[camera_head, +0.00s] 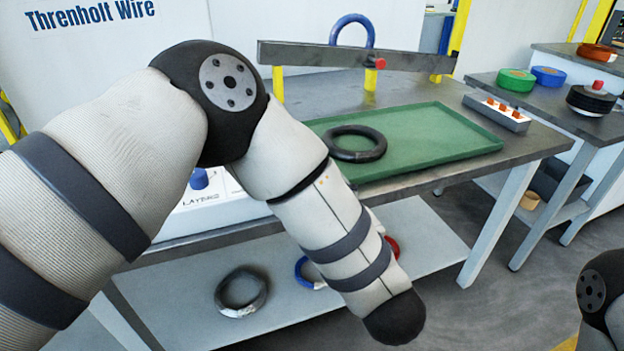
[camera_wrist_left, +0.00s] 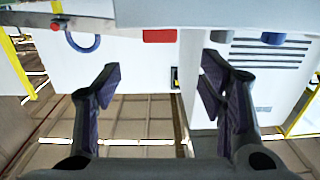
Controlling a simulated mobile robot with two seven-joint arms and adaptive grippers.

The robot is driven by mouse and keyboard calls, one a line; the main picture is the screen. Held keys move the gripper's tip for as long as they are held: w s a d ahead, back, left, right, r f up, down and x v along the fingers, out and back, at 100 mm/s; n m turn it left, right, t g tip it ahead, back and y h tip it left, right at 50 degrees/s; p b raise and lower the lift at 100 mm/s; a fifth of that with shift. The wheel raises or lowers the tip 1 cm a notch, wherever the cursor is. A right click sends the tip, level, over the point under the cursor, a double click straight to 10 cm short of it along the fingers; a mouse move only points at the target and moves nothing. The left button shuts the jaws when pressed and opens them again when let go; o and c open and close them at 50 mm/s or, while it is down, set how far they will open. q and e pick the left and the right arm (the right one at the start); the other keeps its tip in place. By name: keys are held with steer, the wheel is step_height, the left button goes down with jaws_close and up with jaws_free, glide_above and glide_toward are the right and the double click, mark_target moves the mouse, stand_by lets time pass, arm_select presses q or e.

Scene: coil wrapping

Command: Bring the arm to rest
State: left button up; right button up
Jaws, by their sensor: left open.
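My left arm (camera_head: 235,130) reaches in from the left across the head view, bent at the elbow, its lower part hanging in front of the bench. Its gripper is out of sight in the head view. In the left wrist view my left gripper (camera_wrist_left: 162,80) is open, with two dark fingers wide apart and nothing between them. A part of my right arm (camera_head: 600,290) shows at the lower right edge; its gripper is not in view.
A black coil (camera_head: 355,153) lies on a green tray (camera_head: 440,160) on the bench. A blue coil (camera_head: 352,28) hangs by a dark bar (camera_head: 340,55). A grey coil (camera_head: 240,310) lies on the lower shelf (camera_head: 420,245). A side table (camera_head: 550,115) holds spools.

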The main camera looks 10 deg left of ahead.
arm_select(q)
steer(key=s+a+f+m+g+h+p, duration=0.1)
steer(key=s+f+m+g+h, duration=0.2)
steer(key=f, duration=0.4)
steer(key=s+a+f+m+g+h, duration=0.1)
steer(key=s+f+h, duration=0.25)
steer(key=f, duration=0.35)
steer(key=s+a+f+m+g+h+p, duration=0.1)
steer(key=s+a+f+m+h, duration=0.1)
steer(key=s+f, duration=0.35)
steer(key=s+a+f+g, duration=0.2)
steer(key=s+g, duration=0.2)
steer(key=s, duration=0.6)
steer(key=s+a+f+g+h, duration=0.1)
steer(key=s+a+g, duration=0.2)
steer(key=s, duration=0.7)
steer(key=s+a+f+g+h+p, duration=0.1)
steer(key=s+g, duration=0.4)
steer(key=s, duration=0.6)
steer(key=shift+a+f+m, duration=0.3)
steer(key=shift+a+f, duration=0.55)
steer(key=shift+a, duration=0.2)
arm_select(e)
steer(key=shift+t, duration=0.8)
steer(key=w+r, duration=0.3)
steer(key=r, duration=0.1)
steer(key=shift+w, duration=0.4)
